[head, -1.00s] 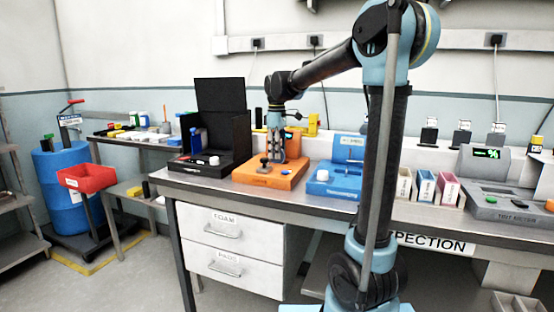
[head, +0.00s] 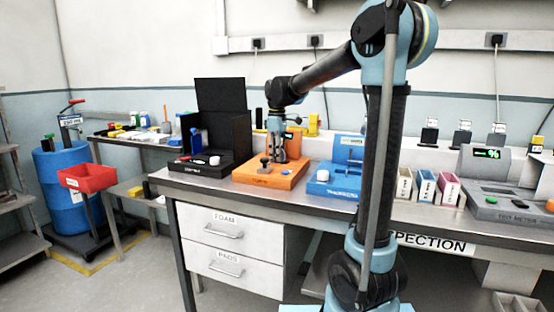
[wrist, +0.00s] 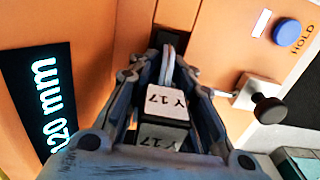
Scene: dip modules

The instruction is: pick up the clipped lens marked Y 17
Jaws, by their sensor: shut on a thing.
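The clipped lens marked Y 17 shows in the wrist view as a thin grey rim (wrist: 167,65) with a white tag (wrist: 168,101) and a dark block reading Y 17 below it. My gripper (wrist: 166,75) is shut on it, with a finger on each side. In the head view my gripper (head: 279,158) is over the orange device (head: 258,177) on the bench. A dark slot in the device lies just beyond the lens. I cannot tell whether the lens is seated or clear of the device.
The device has a display reading 120 mm (wrist: 50,100), a blue HOLD button (wrist: 287,32) and a black knob (wrist: 269,108) close by. A black open case (head: 205,165) stands to the left and a blue device (head: 333,186) to the right.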

